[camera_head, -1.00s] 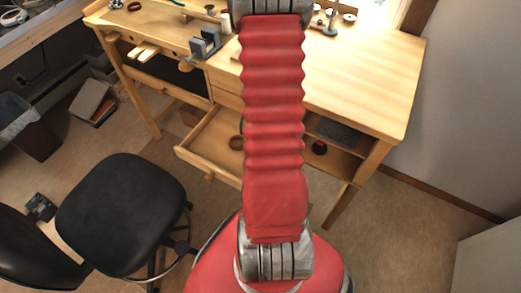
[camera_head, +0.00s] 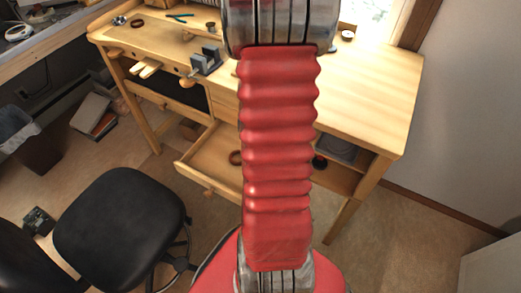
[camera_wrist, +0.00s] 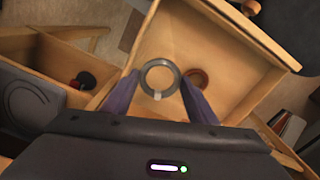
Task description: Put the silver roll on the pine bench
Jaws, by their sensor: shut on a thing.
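The silver roll (camera_wrist: 145,82), a grey ring with a small pale tab, sits between the two dark fingers of my gripper (camera_wrist: 160,88) in the wrist view. The gripper is shut on it and holds it above the open wooden drawer (camera_wrist: 195,30). The pine bench (camera_head: 372,88) fills the upper middle of the head view, with a wide bare top at right. My red arm covers part of the bench and hides my gripper and the roll in that view.
A reddish-brown ring (camera_head: 236,157) lies in the open drawer. A grey vise (camera_head: 206,60) and small tools are at the bench's left. A black chair (camera_head: 120,225) stands at lower left. A shelf under the bench holds a dark item (camera_head: 338,148). The bench's right top is clear.

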